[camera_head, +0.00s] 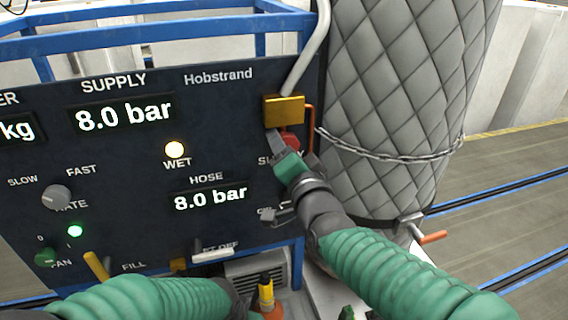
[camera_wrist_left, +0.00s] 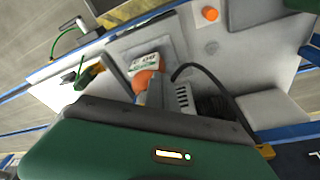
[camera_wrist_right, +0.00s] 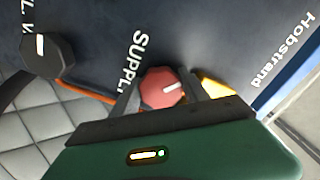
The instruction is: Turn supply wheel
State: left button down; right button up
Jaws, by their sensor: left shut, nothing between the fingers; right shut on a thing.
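The supply wheel is a red faceted knob with a white mark (camera_wrist_right: 162,88), on the dark panel beside the lettering that begins "SUPPL" in the right wrist view. In the head view its red edge (camera_head: 291,141) shows behind my right gripper (camera_head: 289,152). In the right wrist view my right gripper (camera_wrist_right: 160,100) is shut on the red wheel, one finger on each side. My left gripper (camera_wrist_left: 150,95) is shut and empty, low in front of the panel; in the head view its fingers are out of frame.
The panel (camera_head: 140,155) reads SUPPLY 8.0 bar and HOSE 8.0 bar, with the WET lamp (camera_head: 174,149) lit. A brass block (camera_head: 284,109) sits above the wheel. A quilted tank (camera_head: 400,80) with a chain (camera_head: 400,158) stands right. A black knob (camera_wrist_right: 47,56) is nearby.

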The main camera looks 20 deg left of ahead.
jog(key=m+b, duration=0.2)
jog(key=b, duration=0.1)
jog(key=f+m+b, duration=0.1)
jog(key=m+b, duration=0.2)
jog(key=shift+m, duration=0.3)
jog(key=shift+a+r+m+b, duration=0.1)
jog(key=shift+r+m+b, duration=0.05)
jog(key=shift+m+b, duration=1)
jog(key=shift+r+m+b, duration=0.1)
jog(key=shift+m+b, duration=0.4)
jog(key=shift+m, duration=0.65)
jog(key=o, duration=1.2)
jog(key=shift+s, duration=0.1)
jog(key=shift+o, duration=0.9)
jog(key=shift+r, duration=0.25)
jog(key=shift+r, duration=0.25)
